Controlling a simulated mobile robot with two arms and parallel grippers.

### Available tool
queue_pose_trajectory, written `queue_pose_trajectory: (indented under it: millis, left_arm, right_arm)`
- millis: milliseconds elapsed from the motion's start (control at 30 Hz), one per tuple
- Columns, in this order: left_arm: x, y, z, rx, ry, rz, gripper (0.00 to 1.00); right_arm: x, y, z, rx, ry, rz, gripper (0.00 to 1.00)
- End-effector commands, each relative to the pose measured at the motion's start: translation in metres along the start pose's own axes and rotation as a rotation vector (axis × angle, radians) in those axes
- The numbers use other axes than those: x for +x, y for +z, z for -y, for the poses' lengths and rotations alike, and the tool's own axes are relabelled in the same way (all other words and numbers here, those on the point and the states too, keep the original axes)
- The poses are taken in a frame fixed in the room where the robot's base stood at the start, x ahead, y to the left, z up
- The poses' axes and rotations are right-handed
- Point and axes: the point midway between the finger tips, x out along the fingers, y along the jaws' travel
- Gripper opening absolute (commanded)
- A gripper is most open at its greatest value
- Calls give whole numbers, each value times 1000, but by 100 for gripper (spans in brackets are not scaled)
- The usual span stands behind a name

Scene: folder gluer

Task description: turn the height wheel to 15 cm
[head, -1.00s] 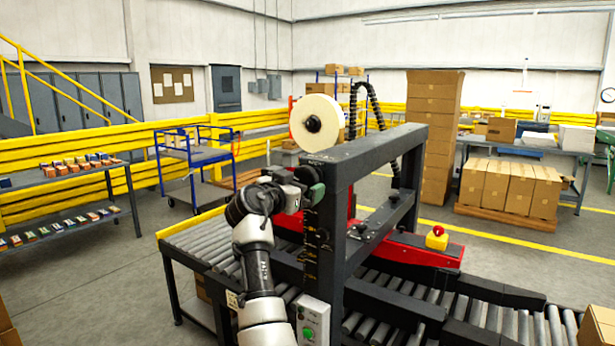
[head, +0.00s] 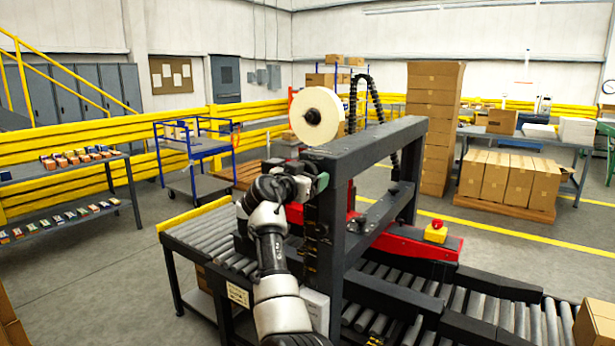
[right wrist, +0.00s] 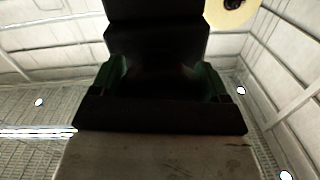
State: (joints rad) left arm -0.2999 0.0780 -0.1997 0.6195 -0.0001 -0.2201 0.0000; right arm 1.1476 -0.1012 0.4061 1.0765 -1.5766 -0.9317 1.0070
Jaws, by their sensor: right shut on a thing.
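The machine (head: 375,140) is a dark frame over a roller conveyor, with a tape roll (head: 316,116) on top. My right gripper (head: 320,183), with green fingertips, is at the upper part of the near left column. It is shut on a small dark part there that I take for the height wheel; the gripper and wrist hide most of it. In the right wrist view the gripper (right wrist: 165,75) closes from both sides on a dark, shadowed shape. The height scale and its reading cannot be made out. My left gripper is not in view.
Red guards (head: 405,243) and a yellow and red stop button (head: 436,231) are on the machine's right. A blue cart (head: 205,148) and a shelf of small boxes (head: 75,165) stand left. Stacked cartons (head: 435,115) are behind. Open floor lies left of the conveyor.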

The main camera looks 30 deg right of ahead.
Motion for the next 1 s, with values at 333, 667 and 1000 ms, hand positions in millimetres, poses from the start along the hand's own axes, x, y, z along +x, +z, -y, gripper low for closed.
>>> queue_pose_trajectory:
  millis: [333, 667, 1000]
  left_arm:
    - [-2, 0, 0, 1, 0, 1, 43]
    - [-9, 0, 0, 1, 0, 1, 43]
    - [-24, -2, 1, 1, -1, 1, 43]
  right_arm:
    - [0, -1, 0, -72, -1, 1, 52]
    - [0, -2, -1, -327, 1, 6, 52]
    - [0, -4, -2, -651, 2, 15, 52]
